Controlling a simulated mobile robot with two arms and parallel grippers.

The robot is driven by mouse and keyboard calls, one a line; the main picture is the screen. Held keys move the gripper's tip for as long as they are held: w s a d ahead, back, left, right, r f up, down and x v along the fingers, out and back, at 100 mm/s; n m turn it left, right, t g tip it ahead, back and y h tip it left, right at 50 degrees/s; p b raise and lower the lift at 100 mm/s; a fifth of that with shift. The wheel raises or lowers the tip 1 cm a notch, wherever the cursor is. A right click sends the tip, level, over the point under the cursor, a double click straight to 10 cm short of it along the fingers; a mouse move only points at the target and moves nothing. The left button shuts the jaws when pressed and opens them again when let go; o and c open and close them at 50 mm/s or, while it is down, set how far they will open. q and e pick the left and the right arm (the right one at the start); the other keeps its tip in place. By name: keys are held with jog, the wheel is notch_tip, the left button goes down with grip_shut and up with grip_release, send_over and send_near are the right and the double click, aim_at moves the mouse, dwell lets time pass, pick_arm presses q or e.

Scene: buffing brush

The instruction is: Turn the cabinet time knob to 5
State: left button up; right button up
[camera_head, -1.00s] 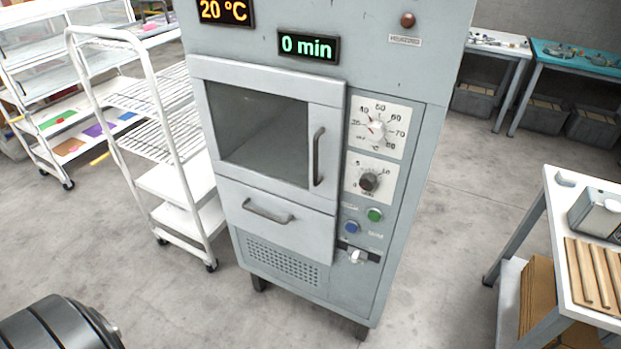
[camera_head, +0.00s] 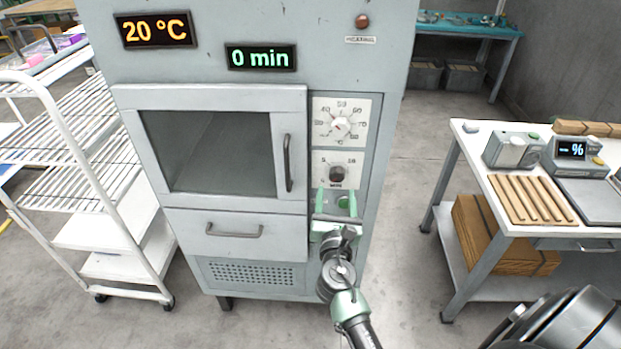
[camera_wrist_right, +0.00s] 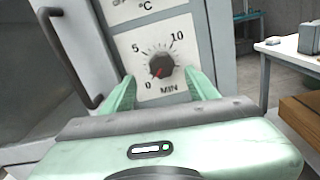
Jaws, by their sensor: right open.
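The cabinet (camera_head: 250,295) stands in front of me. Its time knob (camera_head: 338,173) is a dark knob on a white plate, below the temperature knob (camera_head: 341,126). In the right wrist view the time knob (camera_wrist_right: 161,66) has a red mark pointing at 0, with 5 and 10 further round the dial. The time display (camera_head: 260,58) reads 0 min. My right gripper (camera_head: 336,194) is open, its green fingers just below the time knob. In the wrist view its fingertips (camera_wrist_right: 162,84) are on either side of the lower dial and the knob is not gripped. My left gripper is not in view.
The cabinet door handle (camera_head: 288,163) is left of the dials. A white rack trolley (camera_head: 110,230) stands on the left. A table (camera_head: 462,135) with wooden sticks (camera_head: 530,200) and a device is on the right. Floor between cabinet and table is clear.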

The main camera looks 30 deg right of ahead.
aim_at(337, 179)
jog(key=x, duration=0.6)
jog(key=shift+w+d+f+p, duration=0.1)
jog(key=shift+w+d+p, duration=0.15)
jog(key=shift+d+p, duration=0.1)
grip_shut()
